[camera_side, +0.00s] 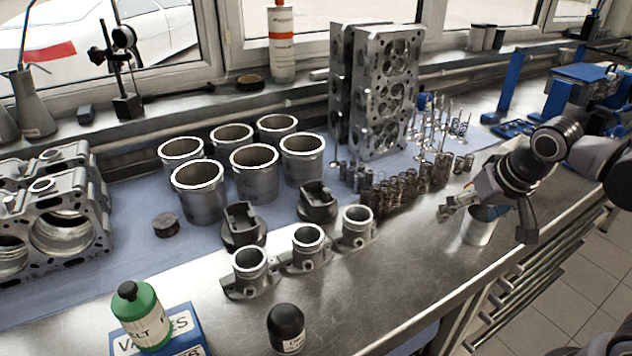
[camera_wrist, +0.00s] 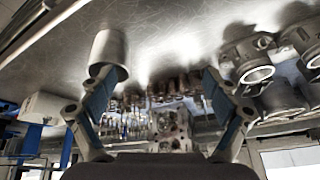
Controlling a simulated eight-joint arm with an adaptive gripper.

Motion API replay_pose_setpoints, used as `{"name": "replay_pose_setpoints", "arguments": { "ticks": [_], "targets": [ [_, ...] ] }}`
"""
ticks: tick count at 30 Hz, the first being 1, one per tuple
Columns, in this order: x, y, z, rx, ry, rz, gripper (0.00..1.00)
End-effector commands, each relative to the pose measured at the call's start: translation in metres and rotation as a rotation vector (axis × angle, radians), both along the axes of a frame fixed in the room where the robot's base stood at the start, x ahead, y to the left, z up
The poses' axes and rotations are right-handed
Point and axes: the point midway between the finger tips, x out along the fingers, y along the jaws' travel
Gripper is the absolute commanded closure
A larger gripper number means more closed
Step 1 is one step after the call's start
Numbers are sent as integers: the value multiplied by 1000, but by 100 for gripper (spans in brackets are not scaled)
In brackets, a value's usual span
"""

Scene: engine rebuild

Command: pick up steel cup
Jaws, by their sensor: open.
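The steel cup (camera_side: 478,231) is a plain grey metal cylinder on the bare steel bench top near its front edge, at the right in the side view. My gripper (camera_side: 487,220) is over it with fingers spread, hiding the cup's upper part. In the wrist view the steel cup (camera_wrist: 109,50) is at the upper left, in line with the tip of the left finger. The space between the fingers of my gripper (camera_wrist: 156,78) is empty. The cup is off to the left of the middle of that gap. I cannot tell if the left finger touches it.
Three small flanged cylinders (camera_side: 308,240) stand left of the cup. Behind them are valve springs (camera_side: 395,195), several large cylinder liners (camera_side: 253,170) and an upright cylinder head (camera_side: 378,95). A black-capped bottle (camera_side: 286,325) stands at the front. Bare bench lies around the cup.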

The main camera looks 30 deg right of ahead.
Motion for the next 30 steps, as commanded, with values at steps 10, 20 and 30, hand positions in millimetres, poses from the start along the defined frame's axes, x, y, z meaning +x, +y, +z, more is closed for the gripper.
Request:
{"name": "replay_pose_setpoints", "arguments": {
  "ticks": [10,20,30],
  "targets": [
    [15,-39,26,11,103,-692,11],
    [19,-53,30,-12,91,-945,11],
    [22,-69,-9,-11,90,-944,11]
  ]
}}
